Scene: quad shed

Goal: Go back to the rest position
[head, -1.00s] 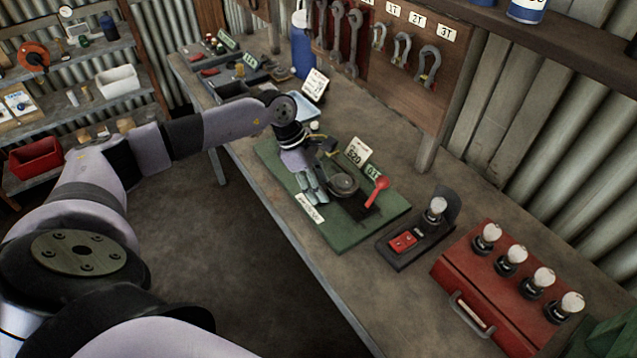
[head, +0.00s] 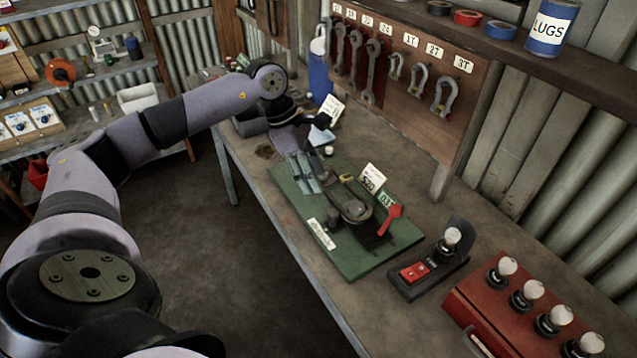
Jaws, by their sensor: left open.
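My left arm reaches in from the left over the workbench (head: 408,202). My left gripper (head: 308,182) is open and points down over the far left part of the green board (head: 352,264). Nothing shows between its fingers. Its gap from the board is hard to judge. On the board, to the right of the gripper, is a dark round device (head: 352,208) with a red lever (head: 391,219). White and green labels stand behind it. My right gripper is not in view.
A black stand with a bulb and red switch (head: 416,272) sits right of the board. A red box with several bulbs (head: 470,300) is at the lower right. A pegboard (head: 430,115) holds wrenches and shackles. A blue bottle (head: 319,72) stands behind my arm. The floor at left is open.

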